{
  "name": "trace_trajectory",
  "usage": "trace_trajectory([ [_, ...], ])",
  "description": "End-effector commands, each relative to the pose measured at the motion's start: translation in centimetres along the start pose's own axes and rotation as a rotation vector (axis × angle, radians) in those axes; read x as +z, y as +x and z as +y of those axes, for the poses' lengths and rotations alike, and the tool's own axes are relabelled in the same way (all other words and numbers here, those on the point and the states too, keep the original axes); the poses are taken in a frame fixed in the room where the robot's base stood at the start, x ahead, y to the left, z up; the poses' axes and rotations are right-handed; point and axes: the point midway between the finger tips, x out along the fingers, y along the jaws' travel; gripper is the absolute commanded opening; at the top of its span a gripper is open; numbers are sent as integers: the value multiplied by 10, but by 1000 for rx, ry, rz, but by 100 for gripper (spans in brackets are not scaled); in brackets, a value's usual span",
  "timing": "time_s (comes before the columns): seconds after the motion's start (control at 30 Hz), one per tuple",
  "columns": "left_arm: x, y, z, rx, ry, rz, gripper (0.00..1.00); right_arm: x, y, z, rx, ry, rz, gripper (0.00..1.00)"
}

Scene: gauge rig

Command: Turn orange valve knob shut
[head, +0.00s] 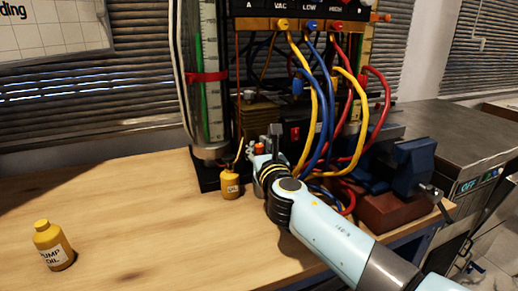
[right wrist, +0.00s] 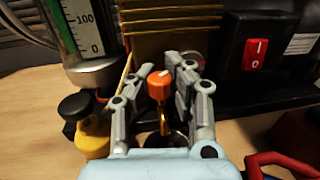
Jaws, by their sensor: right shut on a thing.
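The orange valve knob (right wrist: 160,86) has a white mark on top and sits on a brass-coloured stem in the right wrist view. My right gripper (right wrist: 160,75) has its grey fingers on both sides of the knob and is shut on it. In the head view the right gripper (head: 262,150) reaches the front of the rig, and a small bit of orange (head: 259,147) shows there; the rest is mostly hidden by my gripper. My left gripper is not in view.
A glass gauge tube (head: 209,80) stands left of the gripper. A small yellow bottle (head: 230,187) is close by. Yellow, blue and red hoses (head: 325,115) hang to the right, near a blue vise (head: 405,165). A pump oil bottle (head: 53,247) stands front left; the wooden table between is clear.

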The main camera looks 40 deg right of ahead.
Motion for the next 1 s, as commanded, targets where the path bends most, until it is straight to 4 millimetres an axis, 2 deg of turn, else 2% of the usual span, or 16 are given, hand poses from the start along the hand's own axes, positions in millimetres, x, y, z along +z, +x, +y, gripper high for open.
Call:
trace_trajectory([
  [0.7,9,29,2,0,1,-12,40,-6,-1,2,-494,1,7,0],
  [1.0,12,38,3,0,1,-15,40,-5,-2,1,-628,-1,8,0],
])
